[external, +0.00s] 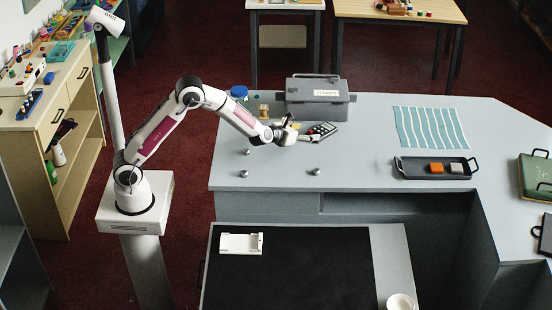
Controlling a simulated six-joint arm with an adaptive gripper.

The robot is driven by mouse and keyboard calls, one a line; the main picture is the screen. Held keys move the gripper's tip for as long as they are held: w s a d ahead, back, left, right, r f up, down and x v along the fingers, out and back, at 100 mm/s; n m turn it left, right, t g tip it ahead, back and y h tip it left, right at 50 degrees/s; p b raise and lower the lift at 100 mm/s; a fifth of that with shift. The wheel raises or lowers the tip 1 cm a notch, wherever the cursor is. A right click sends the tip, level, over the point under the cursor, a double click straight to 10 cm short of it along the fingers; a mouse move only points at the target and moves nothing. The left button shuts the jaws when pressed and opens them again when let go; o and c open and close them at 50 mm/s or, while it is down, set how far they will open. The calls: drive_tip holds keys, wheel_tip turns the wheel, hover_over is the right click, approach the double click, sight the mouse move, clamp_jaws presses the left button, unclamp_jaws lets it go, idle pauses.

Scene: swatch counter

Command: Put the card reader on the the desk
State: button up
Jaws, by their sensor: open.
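A dark handheld device with small coloured keys, which looks like the card reader (322,129), lies on the grey counter (370,140) in front of the grey case. My gripper (307,137) is open, low over the counter, just left of the device. Whether the fingers touch it is too small to tell. A lower desk (388,260) with a black top surface (310,275) stands in front of the counter.
A grey case (318,98), a blue-lidded jar (239,93) and small metal knobs (315,171) are near my gripper. A black tray (433,168) and striped cloth (430,128) lie right. The desk holds a white holder (240,244) and white cup (400,302); its middle is clear.

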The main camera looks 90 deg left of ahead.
drive_tip(key=shift+v, duration=1.6)
drive_tip(key=shift+s+r, duration=0.25)
drive_tip(key=shift+r, duration=0.15)
drive_tip(key=s+d+r+n+g, duration=0.2)
drive_tip(key=s+r+n, duration=0.45)
drive_tip(key=s, duration=0.35)
drive_tip(key=s+d+r+n+g, duration=0.25)
drive_tip(key=s+r+n, duration=0.25)
drive_tip(key=s+n, duration=0.4)
drive_tip(key=s+d+f+n+h, duration=0.1)
drive_tip(key=s+d+n+h, duration=0.3)
drive_tip(key=s+d, duration=0.7)
drive_tip(key=s+d+f+n+h, duration=0.2)
drive_tip(key=s+d+n+h, duration=0.3)
drive_tip(key=s+d, duration=0.7)
drive_tip(key=shift+s+d+f+n+h, duration=0.3)
drive_tip(key=shift+d+n, duration=0.1)
drive_tip(key=shift+n, duration=0.85)
